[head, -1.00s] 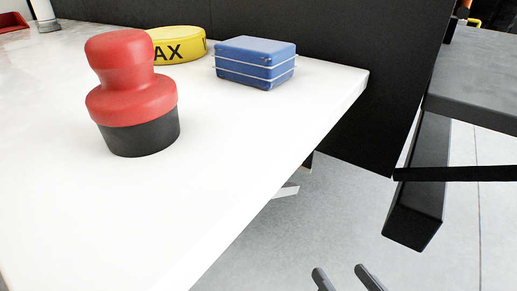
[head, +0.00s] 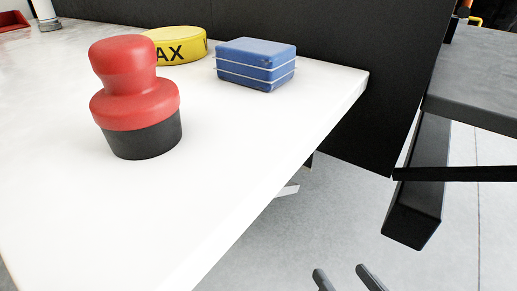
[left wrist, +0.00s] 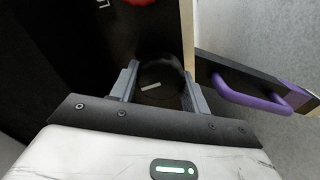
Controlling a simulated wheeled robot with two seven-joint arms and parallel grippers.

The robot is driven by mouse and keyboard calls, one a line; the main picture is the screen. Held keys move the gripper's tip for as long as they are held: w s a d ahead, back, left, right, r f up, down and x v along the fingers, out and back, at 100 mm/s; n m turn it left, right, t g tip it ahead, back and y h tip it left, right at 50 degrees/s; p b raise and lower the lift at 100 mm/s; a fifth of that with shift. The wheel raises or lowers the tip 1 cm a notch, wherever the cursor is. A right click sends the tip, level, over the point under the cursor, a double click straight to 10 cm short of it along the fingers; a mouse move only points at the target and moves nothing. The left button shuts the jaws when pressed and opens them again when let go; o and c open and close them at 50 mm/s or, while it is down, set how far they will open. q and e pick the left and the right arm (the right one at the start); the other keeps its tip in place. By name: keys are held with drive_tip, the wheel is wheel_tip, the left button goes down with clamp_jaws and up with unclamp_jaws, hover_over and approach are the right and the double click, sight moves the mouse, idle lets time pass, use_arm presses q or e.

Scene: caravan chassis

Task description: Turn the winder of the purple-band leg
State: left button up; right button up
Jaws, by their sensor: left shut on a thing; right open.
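In the left wrist view, my left gripper (left wrist: 160,92) has its two grey fingers on either side of a dark, round-ended knob (left wrist: 161,66) with a short white mark beneath it. I take the knob to be the winder, but it is too dark to be sure. A purple bar (left wrist: 246,97) and purple patch lie to the right of the fingers, along a dark beam (left wrist: 235,72). In the head view, my right gripper (head: 346,279) shows only its two dark fingertips at the bottom edge, apart and empty. The left gripper is outside the head view.
A white worktop (head: 90,215) carries a red-and-black knob-shaped object (head: 136,90), a yellow round tin (head: 180,46) and a strapped blue box (head: 255,65). A dark beam (head: 418,195) slopes down on the right.

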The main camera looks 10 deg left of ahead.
use_arm(q)
drive_tip(key=shift+n, duration=1.1)
drive_tip(key=shift+f, duration=0.1)
drive_tip(key=o, duration=1)
drive_tip(key=p+v, duration=0.2)
drive_tip(key=v, duration=1.4)
use_arm(e)
drive_tip(key=shift+s+d+f+n+g+h, duration=0.15)
drive_tip(key=shift+d+f+n+g+h, duration=0.2)
drive_tip(key=shift+f+g, duration=0.2)
